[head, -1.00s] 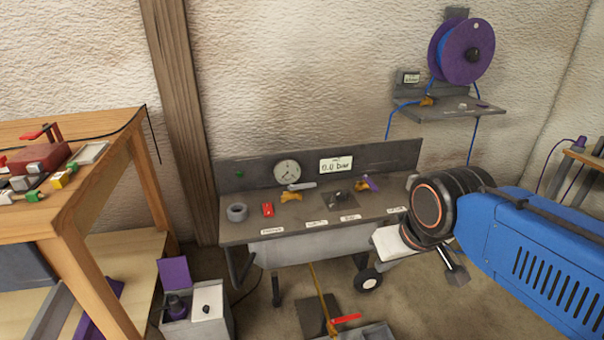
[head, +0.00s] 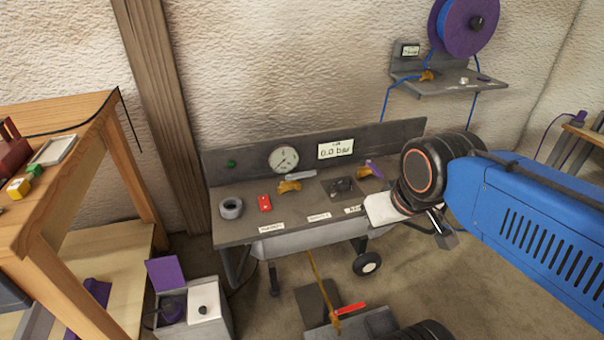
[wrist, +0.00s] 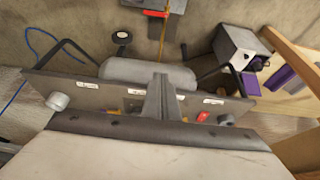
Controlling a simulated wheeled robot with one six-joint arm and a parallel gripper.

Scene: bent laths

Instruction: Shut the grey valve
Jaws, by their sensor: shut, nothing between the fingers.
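The grey valve (head: 289,186) sits on the bench below the round gauge. Its body is brass and its grey lever (head: 303,176) points right, slightly raised, roughly along the back panel. My gripper (head: 443,238) is shut and empty, in front of the bench's right end, well right of the valve and apart from it. In the wrist view my gripper (wrist: 160,95) covers the middle of the bench, and I cannot make out the grey valve there. The gauge (head: 284,159) stands behind the valve, and the display (head: 336,149) reads 0.0 bar.
A purple-handled valve (head: 371,170) stands further right on the bench (head: 240,228). A red block (head: 264,203) and a grey ring (head: 231,208) lie left of the grey valve. A red-handled valve (head: 348,309) is low in front. A wooden table (head: 50,235) stands at left.

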